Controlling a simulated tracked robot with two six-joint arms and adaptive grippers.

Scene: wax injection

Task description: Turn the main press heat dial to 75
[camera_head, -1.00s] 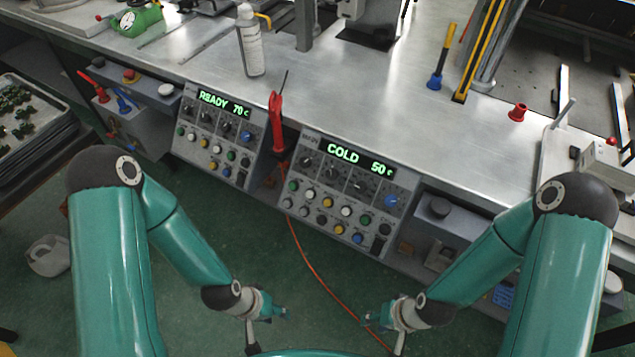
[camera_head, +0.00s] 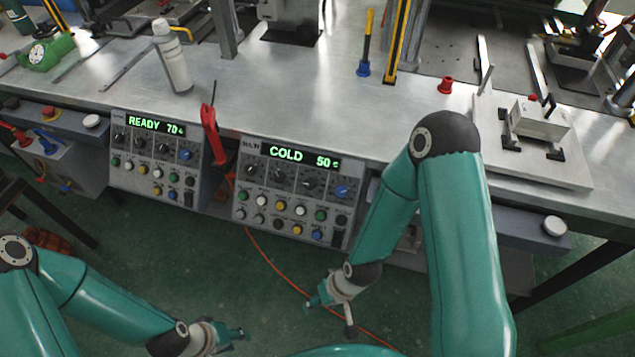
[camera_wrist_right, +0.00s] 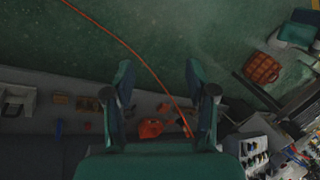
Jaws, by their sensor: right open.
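Two control panels sit on the front of the bench. The left panel (camera_head: 152,176) has a green display (camera_head: 155,125) reading READY 70 and a blue dial (camera_head: 186,153). The right panel (camera_head: 288,225) has a display (camera_head: 302,157) reading COLD 50 and a blue dial (camera_head: 343,191). I cannot tell from labels which panel is the main press's. My right gripper (camera_head: 318,301) is below the right panel, apart from it; the right wrist view shows it open and empty (camera_wrist_right: 160,78). My left gripper (camera_head: 240,335) is low, away from both panels; its jaw state is unclear.
A red-handled tool (camera_head: 211,135) stands between the panels. An orange cable (camera_head: 272,262) runs along the green floor. A white bottle (camera_head: 173,60), a blue-based tool (camera_head: 365,45) and a red knob piece (camera_head: 445,86) stand on the metal bench (camera_head: 310,95).

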